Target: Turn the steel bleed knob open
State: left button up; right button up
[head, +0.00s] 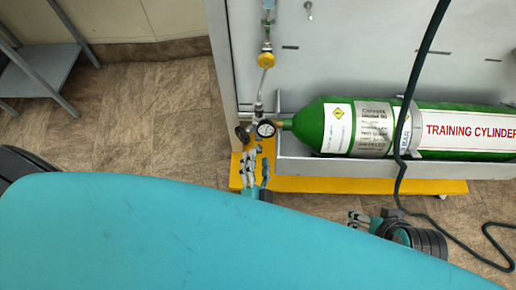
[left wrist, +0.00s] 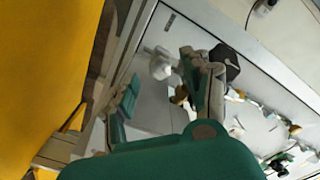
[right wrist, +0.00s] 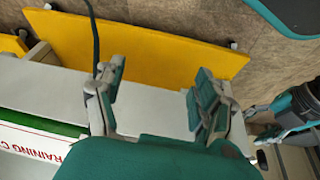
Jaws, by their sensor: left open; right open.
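My left gripper (head: 257,160) is open just below the knob and gauge. In the left wrist view a pale metal knob (left wrist: 160,66) shows beyond the gap between the left fingers, seemingly untouched, with a dark round part (left wrist: 226,62) behind the right finger. My right gripper (head: 358,217) is open and empty below the cylinder tray; its spread fingers (right wrist: 155,95) also show in the right wrist view.
The green training cylinder (head: 470,129) lies in a grey tray (head: 310,172) above a yellow base (head: 400,187). A dark hose (head: 415,75) hangs across the cylinder to the floor. A grey shelf (head: 35,80) stands far left. Open tiled floor lies between.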

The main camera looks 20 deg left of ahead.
aim_at(258, 152)
pick_arm(q)
jog(key=shift+x, duration=2.1)
pick_arm(e)
jog(key=shift+w+a+r+t+y, duration=0.1)
jog(key=shift+w+a+r+t, duration=0.2)
jog(key=shift+w, duration=0.35)
jog(key=shift+w+a+r+t+y, duration=0.1)
jog(key=shift+w+a+t, duration=0.05)
jog(key=shift+w+t, duration=0.4)
jog(key=shift+w+a+r+t+y, duration=0.15)
jog(key=shift+w+a+t, duration=0.1)
jog(key=shift+w, duration=0.45)
pick_arm(q)
jog(key=shift+c, duration=0.4)
pick_arm(e)
jog(key=shift+d, duration=0.1)
pick_arm(q)
grip_shut()
